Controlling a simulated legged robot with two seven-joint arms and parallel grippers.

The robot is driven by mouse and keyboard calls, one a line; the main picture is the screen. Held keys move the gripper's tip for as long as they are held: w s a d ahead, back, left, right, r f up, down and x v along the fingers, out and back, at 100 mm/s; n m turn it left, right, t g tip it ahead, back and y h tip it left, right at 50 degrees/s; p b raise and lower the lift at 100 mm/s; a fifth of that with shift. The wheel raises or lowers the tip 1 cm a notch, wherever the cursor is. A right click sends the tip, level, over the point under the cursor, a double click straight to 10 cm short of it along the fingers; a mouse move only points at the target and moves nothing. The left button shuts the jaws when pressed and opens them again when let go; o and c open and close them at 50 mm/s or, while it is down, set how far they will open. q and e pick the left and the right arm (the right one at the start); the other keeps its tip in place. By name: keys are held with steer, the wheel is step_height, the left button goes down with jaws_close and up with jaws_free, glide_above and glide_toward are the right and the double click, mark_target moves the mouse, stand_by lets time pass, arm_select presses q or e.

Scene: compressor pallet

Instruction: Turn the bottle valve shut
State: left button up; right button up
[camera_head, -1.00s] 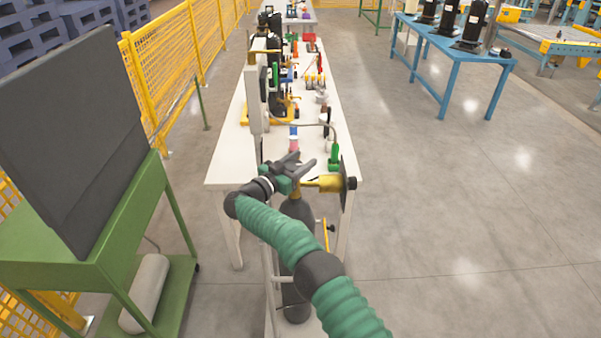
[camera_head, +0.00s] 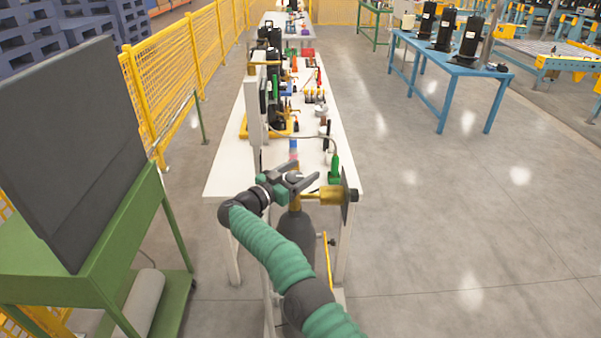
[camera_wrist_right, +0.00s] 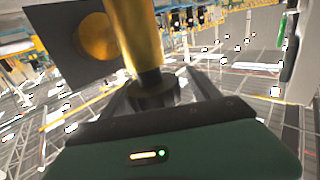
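A dark gas bottle (camera_head: 297,228) stands upright at the near end of the white table. In the right wrist view, the brass body (camera_wrist_right: 137,40) ends in a black knob (camera_wrist_right: 152,92), the bottle valve. My right gripper (camera_head: 299,177) is at the bottle top, its fingers apart. In the right wrist view the fingers of the gripper (camera_wrist_right: 165,90) lie on either side of the knob; firm contact cannot be told. My left gripper is not in view.
The white table (camera_head: 225,178) carries many tools and fittings, including a green bottle (camera_head: 335,170) close to my gripper. A green cart (camera_head: 110,240) with a dark panel (camera_head: 75,140) stands left. A blue table (camera_head: 450,70) stands far right. The floor on the right is clear.

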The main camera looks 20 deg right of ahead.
steer(key=shift+s+a, duration=0.15)
steer(key=shift+a, duration=0.05)
steer(key=v, duration=1.6)
steer(key=shift+a+f, duration=0.15)
steer(key=shift+a, duration=0.1)
